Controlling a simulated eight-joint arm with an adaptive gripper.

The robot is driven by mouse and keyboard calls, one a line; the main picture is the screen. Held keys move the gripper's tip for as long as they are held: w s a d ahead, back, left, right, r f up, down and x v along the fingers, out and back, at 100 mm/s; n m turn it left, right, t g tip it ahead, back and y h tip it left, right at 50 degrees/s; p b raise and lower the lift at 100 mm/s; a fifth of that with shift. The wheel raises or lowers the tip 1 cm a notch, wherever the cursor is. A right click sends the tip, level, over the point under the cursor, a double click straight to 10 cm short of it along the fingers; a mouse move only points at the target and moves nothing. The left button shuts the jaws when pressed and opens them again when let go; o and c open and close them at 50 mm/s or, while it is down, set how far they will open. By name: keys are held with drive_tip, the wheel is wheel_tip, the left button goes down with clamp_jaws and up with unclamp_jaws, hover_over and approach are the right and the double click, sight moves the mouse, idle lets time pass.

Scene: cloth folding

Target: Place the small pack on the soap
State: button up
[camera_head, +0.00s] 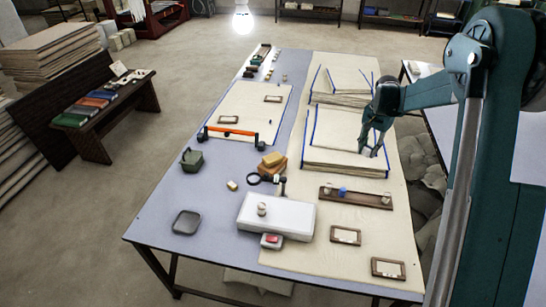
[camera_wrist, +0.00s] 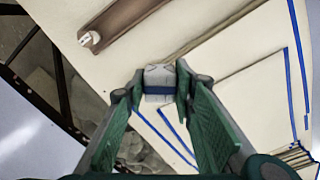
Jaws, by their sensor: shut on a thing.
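My gripper (camera_wrist: 160,80) is shut on a small whitish pack with a blue band (camera_wrist: 158,88), held between the fingertips in the wrist view. In the head view my gripper (camera_head: 371,150) is over the right-hand stack of blue-edged cloth; the pack is too small to make out there. Two yellow-orange blocks, one on the other, lie near the table's middle, left of my gripper. The upper one (camera_head: 273,158) and the lower one (camera_head: 273,168) look like soap, but I cannot tell surely. The pack is apart from them.
Blue-edged cloth stacks (camera_head: 325,160) lie under and behind my gripper. A magnifier (camera_head: 254,179) and a white box (camera_head: 262,222) stand in front of the blocks. An orange-barred tool (camera_head: 232,132) lies left of them. A brown tray (camera_head: 352,197) lies front right.

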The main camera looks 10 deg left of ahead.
drive_tip(key=s+a+r+n+p, duration=0.1)
drive_tip(key=a+n, duration=0.2)
drive_tip(key=a, duration=1.8)
drive_tip(key=s+a+r+n+p, duration=0.2)
drive_tip(key=a+n, duration=0.1)
drive_tip(key=a, duration=1.7)
drive_tip(key=shift+s+a+r+n, duration=0.15)
drive_tip(key=shift+a+r+n, duration=0.15)
drive_tip(key=shift+a+n, duration=0.1)
drive_tip(key=shift+d+f, duration=0.1)
drive_tip(key=shift+f, duration=0.05)
hover_over(273, 157)
drive_tip(key=shift+f, duration=3)
drive_tip(key=shift+f+b, duration=0.45)
drive_tip(key=shift+f, duration=1.4)
drive_tip(key=shift+f, duration=0.2)
drive_tip(key=o, duration=0.9)
